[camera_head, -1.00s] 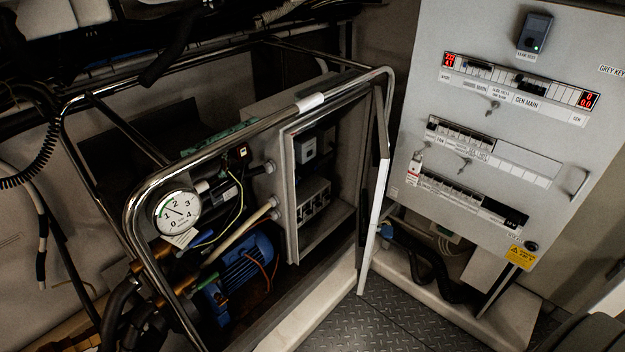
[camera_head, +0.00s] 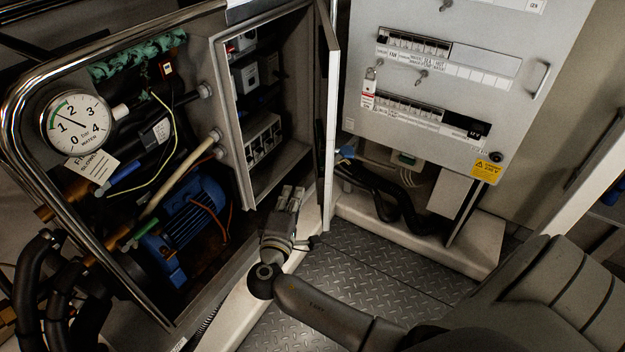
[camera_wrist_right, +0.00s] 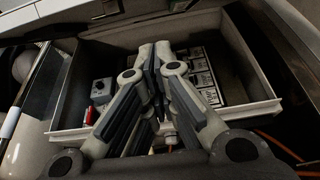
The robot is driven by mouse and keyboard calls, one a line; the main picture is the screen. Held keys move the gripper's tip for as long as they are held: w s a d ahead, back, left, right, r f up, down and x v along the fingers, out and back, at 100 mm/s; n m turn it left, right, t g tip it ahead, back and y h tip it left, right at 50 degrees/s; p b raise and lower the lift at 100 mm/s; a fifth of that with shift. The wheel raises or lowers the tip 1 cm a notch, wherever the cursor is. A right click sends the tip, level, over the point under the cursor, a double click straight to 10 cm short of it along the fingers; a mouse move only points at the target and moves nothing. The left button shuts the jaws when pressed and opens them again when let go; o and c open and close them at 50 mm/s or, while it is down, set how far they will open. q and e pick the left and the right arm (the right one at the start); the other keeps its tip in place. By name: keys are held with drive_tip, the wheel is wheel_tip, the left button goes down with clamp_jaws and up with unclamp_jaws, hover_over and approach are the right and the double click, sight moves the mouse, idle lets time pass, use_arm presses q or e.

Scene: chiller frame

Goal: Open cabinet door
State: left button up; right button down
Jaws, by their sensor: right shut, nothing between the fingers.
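The grey cabinet (camera_head: 231,125) inside the chrome frame has its front open and shows switches and breakers inside. Its door (camera_head: 333,140) stands swung out at the cabinet's right side, seen almost edge-on. My right gripper (camera_head: 290,193) is shut and empty, low in front of the opening, just left of the door's lower part; I cannot tell whether it touches the door. In the right wrist view the closed fingers (camera_wrist_right: 157,66) point toward the open cabinet (camera_wrist_right: 252,108). My left gripper is not in view.
A pressure gauge (camera_head: 76,124), a blue motor (camera_head: 184,222) and pipes fill the frame at left. A grey switch panel (camera_head: 440,130) stands behind the door at right. The chequered metal floor (camera_head: 350,275) is clear in part.

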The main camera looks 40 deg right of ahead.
drive_tip(key=w+d+p, duration=0.2)
drive_tip(key=w+d, duration=0.2)
drive_tip(key=d, duration=0.6)
drive_tip(key=shift+w+d+p, duration=0.3)
drive_tip(key=shift+d+r, duration=0.1)
